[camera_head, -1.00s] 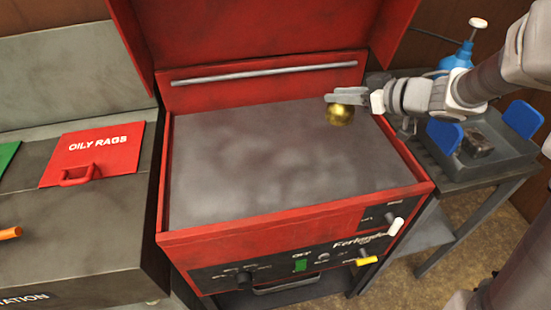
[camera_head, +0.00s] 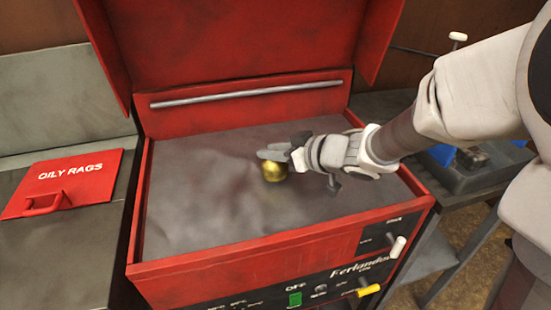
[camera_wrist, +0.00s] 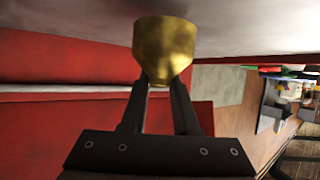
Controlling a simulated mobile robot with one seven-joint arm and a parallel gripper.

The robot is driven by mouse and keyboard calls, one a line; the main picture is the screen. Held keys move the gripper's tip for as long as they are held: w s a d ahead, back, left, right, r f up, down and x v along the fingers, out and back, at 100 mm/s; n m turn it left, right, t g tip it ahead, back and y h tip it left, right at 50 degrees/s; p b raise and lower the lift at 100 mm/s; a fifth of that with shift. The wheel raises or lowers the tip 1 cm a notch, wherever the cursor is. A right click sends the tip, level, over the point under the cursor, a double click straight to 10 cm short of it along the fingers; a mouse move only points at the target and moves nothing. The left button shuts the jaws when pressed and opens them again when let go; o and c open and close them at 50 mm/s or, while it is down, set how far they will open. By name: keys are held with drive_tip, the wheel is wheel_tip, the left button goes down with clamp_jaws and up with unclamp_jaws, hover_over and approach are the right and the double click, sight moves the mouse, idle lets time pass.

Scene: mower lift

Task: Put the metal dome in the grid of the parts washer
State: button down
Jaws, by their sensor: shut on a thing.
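The metal dome (camera_head: 274,173) is a small gold-coloured piece. My gripper (camera_head: 272,155) is shut on it and holds it over the middle of the parts washer's open basin. In the wrist view the dome (camera_wrist: 165,48) sits between the fingertips (camera_wrist: 160,82). The parts washer (camera_head: 290,247) is a red cabinet with its lid raised and a grey, cloudy surface inside. No grid shows on that surface. I cannot tell how far the dome is above it.
A red "OILY RAGS" lid (camera_head: 68,182) lies on the grey bench at the left. A dark cart with a grey tray (camera_head: 465,180) stands at the right, partly behind my arm. The raised lid (camera_head: 230,45) walls off the back, with a metal bar (camera_head: 245,91) below it.

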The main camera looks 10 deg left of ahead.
drive_tip(key=shift+f, duration=0.9)
drive_tip(key=shift+f, duration=0.2)
drive_tip(key=c, duration=0.7)
unclamp_jaws()
drive_tip(key=shift+r, duration=0.2)
